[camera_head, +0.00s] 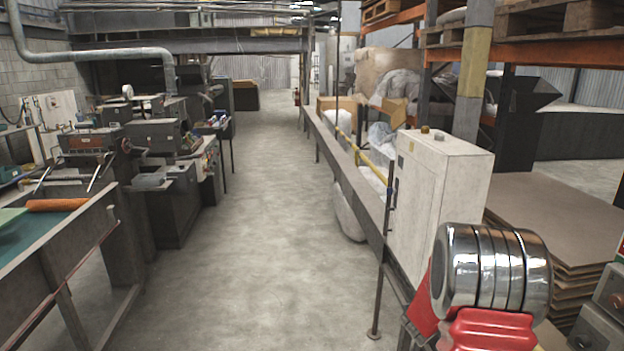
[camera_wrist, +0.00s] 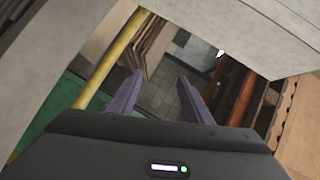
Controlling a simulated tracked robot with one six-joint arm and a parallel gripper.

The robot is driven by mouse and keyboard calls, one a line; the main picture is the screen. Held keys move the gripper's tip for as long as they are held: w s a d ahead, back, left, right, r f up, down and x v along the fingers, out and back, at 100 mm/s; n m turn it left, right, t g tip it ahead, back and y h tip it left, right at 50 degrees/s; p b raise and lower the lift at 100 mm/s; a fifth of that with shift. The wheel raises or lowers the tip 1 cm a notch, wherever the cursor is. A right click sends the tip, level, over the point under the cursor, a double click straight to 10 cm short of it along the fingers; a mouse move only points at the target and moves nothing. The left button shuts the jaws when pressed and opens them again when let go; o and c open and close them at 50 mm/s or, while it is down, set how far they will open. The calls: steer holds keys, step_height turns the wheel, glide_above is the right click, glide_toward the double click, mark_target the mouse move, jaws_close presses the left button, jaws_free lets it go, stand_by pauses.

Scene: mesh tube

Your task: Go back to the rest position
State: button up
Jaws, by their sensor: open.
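My gripper (camera_wrist: 160,76) shows in the wrist view with its two fingers apart. Nothing is between the fingers; a tiled floor shows beyond the gap. The gripper itself does not show in the head view, where only a red and chrome part of my arm is in sight at the lower right. An orange tube-shaped piece (camera_head: 58,204) lies on the green-topped table (camera_head: 66,255) at the left of the head view, far from my arm.
A clear concrete floor aisle (camera_head: 250,200) runs ahead. Machines (camera_head: 175,180) stand on its left. A long rail (camera_head: 345,175) and a white cabinet (camera_head: 435,195) stand on its right. Stacked brown sheets (camera_head: 550,225) lie behind my arm. A yellow bar (camera_wrist: 118,57) crosses the wrist view.

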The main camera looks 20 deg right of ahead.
steer(key=w+a+r+n+t+y, duration=0.2)
steer(key=w+a+r+n+y, duration=0.15)
steer(key=a, duration=0.45)
steer(key=w+a+r+n+t+y, duration=0.2)
steer(key=a+r+n, duration=0.25)
steer(key=a, duration=0.35)
steer(key=s+a+r+n+y, duration=0.2)
steer(key=a+r+n+y, duration=0.15)
steer(key=a, duration=0.45)
steer(key=s+a+r+n+y, duration=0.2)
steer(key=a+n, duration=0.2)
steer(key=a, duration=0.4)
steer(key=s+a+n+g+y, duration=0.1)
steer(key=s+a+n, duration=0.5)
steer(key=s, duration=0.7)
steer(key=s+a+n+g+y, duration=0.1)
steer(key=s+a+n+g, duration=0.2)
steer(key=s, duration=1)
steer(key=a+n, duration=0.3)
steer(key=a, duration=0.1)
steer(key=shift+s+a+f+g+y, duration=0.25)
steer(key=shift+s+f+g+y, duration=0.1)
steer(key=shift+s+g+y, duration=0.05)
steer(key=shift+c, duration=0.2)
